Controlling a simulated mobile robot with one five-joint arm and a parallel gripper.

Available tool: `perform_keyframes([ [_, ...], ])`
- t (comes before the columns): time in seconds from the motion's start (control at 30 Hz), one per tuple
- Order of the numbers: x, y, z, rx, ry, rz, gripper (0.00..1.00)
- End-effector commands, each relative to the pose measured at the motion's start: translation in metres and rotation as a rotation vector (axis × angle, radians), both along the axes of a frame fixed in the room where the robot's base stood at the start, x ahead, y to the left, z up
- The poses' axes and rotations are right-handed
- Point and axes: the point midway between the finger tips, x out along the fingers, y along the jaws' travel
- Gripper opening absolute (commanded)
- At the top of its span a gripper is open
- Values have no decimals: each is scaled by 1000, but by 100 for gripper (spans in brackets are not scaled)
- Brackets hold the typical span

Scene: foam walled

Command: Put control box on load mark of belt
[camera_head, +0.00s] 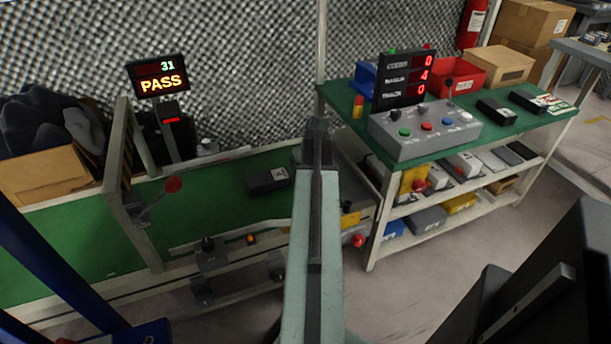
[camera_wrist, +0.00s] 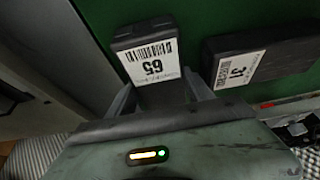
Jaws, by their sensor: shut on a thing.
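My gripper (camera_wrist: 160,88) is shut on a dark control box (camera_wrist: 142,31) with a white label reading 65, in the wrist view. A second dark box (camera_wrist: 262,58) labelled 31 lies to its right on the green belt (camera_wrist: 198,14), apart from the held one. In the head view a dark box (camera_head: 268,180) lies on the green belt (camera_head: 215,190), just left of my arm. My arm hides my gripper and the held box there. I cannot tell whether the held box touches the belt. I cannot make out a load mark.
A display (camera_head: 160,75) reads 31 PASS behind the belt. A frame with a red-knobbed lever (camera_head: 172,185) stands over the belt at left. A green-topped bench (camera_head: 500,140) at right bears a grey button panel (camera_head: 425,130), a red bin (camera_head: 457,75) and dark boxes.

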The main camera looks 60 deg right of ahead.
Motion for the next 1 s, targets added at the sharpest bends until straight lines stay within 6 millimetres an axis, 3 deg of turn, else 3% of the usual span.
perform_keyframes([
  [0.27, 0, 0, -2, 0, 0, -1, 0],
  [0.3, -1, 0, -1, 0, 0, -1, 65],
  [0.37, 0, 0, -1, 0, 0, -1, 82],
  [0.77, -1, -1, 4, 0, 0, -1, 82],
  [1.0, -11, 7, 39, 0, 0, -2, 82],
])
